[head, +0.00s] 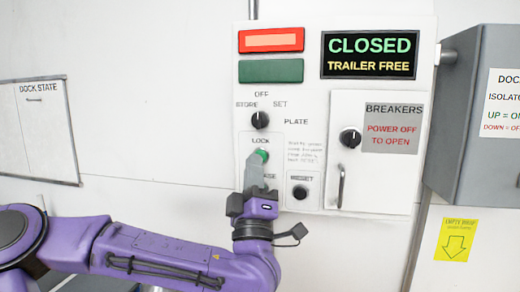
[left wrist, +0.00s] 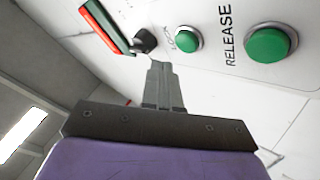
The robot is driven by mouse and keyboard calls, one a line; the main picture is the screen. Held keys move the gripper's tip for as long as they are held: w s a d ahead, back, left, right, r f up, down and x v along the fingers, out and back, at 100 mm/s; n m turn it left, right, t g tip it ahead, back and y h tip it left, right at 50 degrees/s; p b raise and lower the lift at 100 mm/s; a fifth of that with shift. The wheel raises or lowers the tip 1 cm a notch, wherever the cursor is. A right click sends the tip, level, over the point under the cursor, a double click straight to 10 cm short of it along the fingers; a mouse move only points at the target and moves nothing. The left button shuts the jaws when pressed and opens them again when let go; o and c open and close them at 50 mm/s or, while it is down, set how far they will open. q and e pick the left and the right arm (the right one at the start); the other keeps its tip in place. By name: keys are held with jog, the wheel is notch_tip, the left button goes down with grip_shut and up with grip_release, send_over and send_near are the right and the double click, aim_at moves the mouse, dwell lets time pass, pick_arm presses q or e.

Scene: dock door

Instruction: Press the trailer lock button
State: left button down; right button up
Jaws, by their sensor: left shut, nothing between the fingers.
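The green LOCK button (head: 262,154) is on the white control panel, under the word LOCK. It also shows in the left wrist view (left wrist: 187,39), with the larger green RELEASE button (left wrist: 270,44) to its right. My left gripper (head: 257,168) is shut and empty, pointing up at the panel. In the head view its tips overlap the lower edge of the LOCK button, and the gripper hides the RELEASE button. In the left wrist view the tips (left wrist: 158,64) appear to the left of the LOCK button and apart from it. My right gripper is not in view.
The panel display (head: 369,55) reads CLOSED, TRAILER FREE. The red lamp (head: 271,40) is lit; the green lamp (head: 271,71) looks dark. A black selector knob (head: 260,120) sits above LOCK, a RESET button (head: 300,192) to the lower right, and a breaker door (head: 375,180) further right.

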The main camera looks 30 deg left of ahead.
pick_arm(q)
jog(key=shift+w+a+f, duration=0.1)
jog(key=shift+w+a, duration=0.05)
jog(key=shift+w, duration=0.55)
dwell(1.5)
jog(key=shift+w+a, duration=0.15)
jog(key=shift+w, duration=0.25)
jog(key=shift+w+a+b, duration=0.1)
jog(key=shift+w+b, duration=0.2)
jog(key=shift+w, duration=0.05)
dwell(0.6)
jog(key=shift+s+d+b, duration=0.2)
jog(key=shift+s+b, duration=0.6)
